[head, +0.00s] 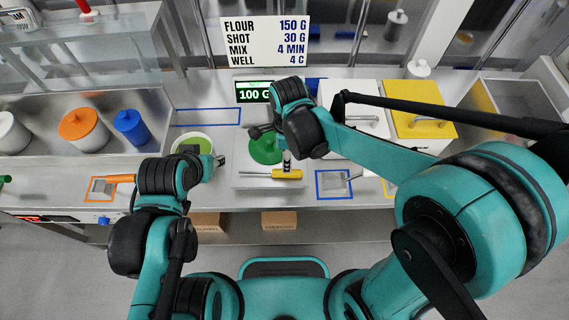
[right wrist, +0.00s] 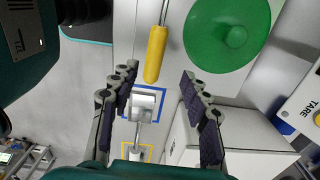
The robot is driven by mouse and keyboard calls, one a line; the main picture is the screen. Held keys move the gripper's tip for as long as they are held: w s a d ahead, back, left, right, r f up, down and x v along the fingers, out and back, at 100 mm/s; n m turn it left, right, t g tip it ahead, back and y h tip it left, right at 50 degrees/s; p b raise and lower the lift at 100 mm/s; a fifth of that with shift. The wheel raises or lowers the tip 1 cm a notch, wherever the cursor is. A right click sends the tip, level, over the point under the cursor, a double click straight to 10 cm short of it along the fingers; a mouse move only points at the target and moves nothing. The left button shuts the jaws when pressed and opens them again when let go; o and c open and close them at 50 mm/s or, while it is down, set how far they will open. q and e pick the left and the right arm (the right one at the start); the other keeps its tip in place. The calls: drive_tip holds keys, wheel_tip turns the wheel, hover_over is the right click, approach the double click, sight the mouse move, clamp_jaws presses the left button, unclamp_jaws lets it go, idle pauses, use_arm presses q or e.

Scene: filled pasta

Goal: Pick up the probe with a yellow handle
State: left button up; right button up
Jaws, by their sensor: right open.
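The probe with a yellow handle (head: 287,174) lies near the front edge of the worktop, its thin metal shaft pointing left in the head view. In the right wrist view its yellow handle (right wrist: 155,53) shows beyond and between the fingertips, with a visible gap to each. My right gripper (right wrist: 154,80) is open and empty above the worktop; its fingers partly cover the green lid (head: 262,150) in the head view. My left gripper (head: 219,160) is beside a green-rimmed bowl (head: 207,145); its fingers are too small to judge.
The green lid (right wrist: 205,55) is close beside the handle. A blue square (head: 333,196) with a metal tool is to the right. A white box (head: 350,98) and a yellow box (head: 415,98) stand behind. An orange-handled tool (head: 120,179) lies at left.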

sight(276, 172)
drive_tip(key=f, duration=0.2)
drive_tip(key=f+b, duration=0.1)
drive_tip(key=f, duration=0.3)
drive_tip(key=shift+s+a+f+b, duration=0.15)
drive_tip(key=shift+s+a+b, duration=0.25)
clamp_jaws()
